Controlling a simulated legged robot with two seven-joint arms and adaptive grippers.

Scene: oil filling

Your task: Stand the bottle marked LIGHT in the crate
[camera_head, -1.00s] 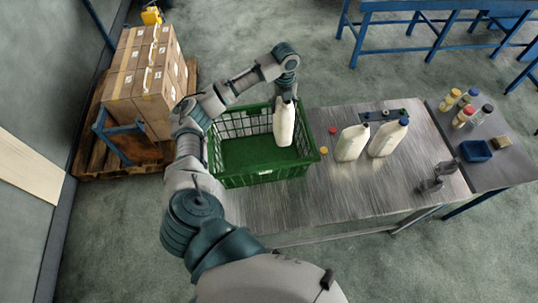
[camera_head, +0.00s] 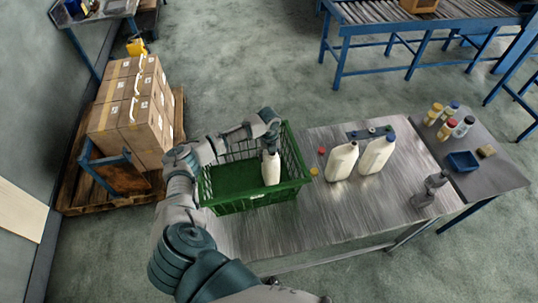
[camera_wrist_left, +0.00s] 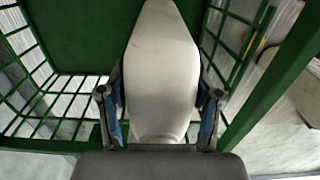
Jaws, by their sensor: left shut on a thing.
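A white bottle (camera_head: 271,169) is inside the green crate (camera_head: 255,203), towards its right end, and looks upright. My left gripper (camera_head: 269,146) is above it and shut on its upper part. In the left wrist view the bottle (camera_wrist_left: 160,60) fills the middle between the two fingers of my left gripper (camera_wrist_left: 160,110), with the crate's green floor and mesh walls (camera_wrist_left: 262,75) around it. No marking on the bottle can be read, and I cannot tell whether its base touches the crate floor. My right gripper is not in view.
Two more white bottles, one with a dark cap (camera_head: 342,161) and one with a blue cap (camera_head: 377,154), stand on the metal table (camera_head: 330,213) right of the crate. The crate's left part is empty.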

